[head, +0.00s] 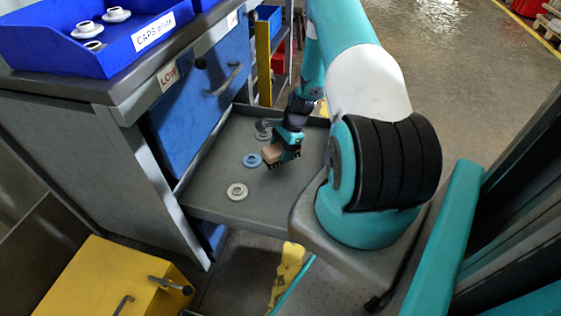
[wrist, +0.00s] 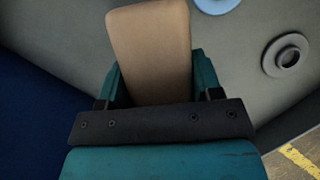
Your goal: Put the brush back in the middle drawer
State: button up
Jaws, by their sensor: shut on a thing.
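The brush (head: 271,154) has a tan block and dark bristles pointing down. My gripper (head: 288,146) is shut on it, over the open middle drawer (head: 215,190). The brush's tan block also shows between the teal fingers in the wrist view (wrist: 152,50). The drawer is pulled out, with a grey floor and low walls. I cannot tell whether the bristles touch the drawer floor.
In the drawer lie a blue ring (head: 252,160), a pale ring (head: 237,191) and a grey part (head: 264,131). A blue upper drawer (head: 205,95) is shut above. A blue bin (head: 95,60) of caps stands on the cabinet top. A yellow box (head: 115,280) stands at lower left.

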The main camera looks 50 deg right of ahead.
notch_tip(320, 180, down, 4)
jog(key=shift+f+b, duration=0.1)
jog(key=shift+b, duration=0.5)
jog(key=o, duration=1.4)
jog(key=shift+c, duration=0.2)
jog(key=p+v, duration=0.3)
jog(key=v, duration=0.9)
jog(key=shift+s, duration=0.1)
jog(key=shift+a, duration=0.1)
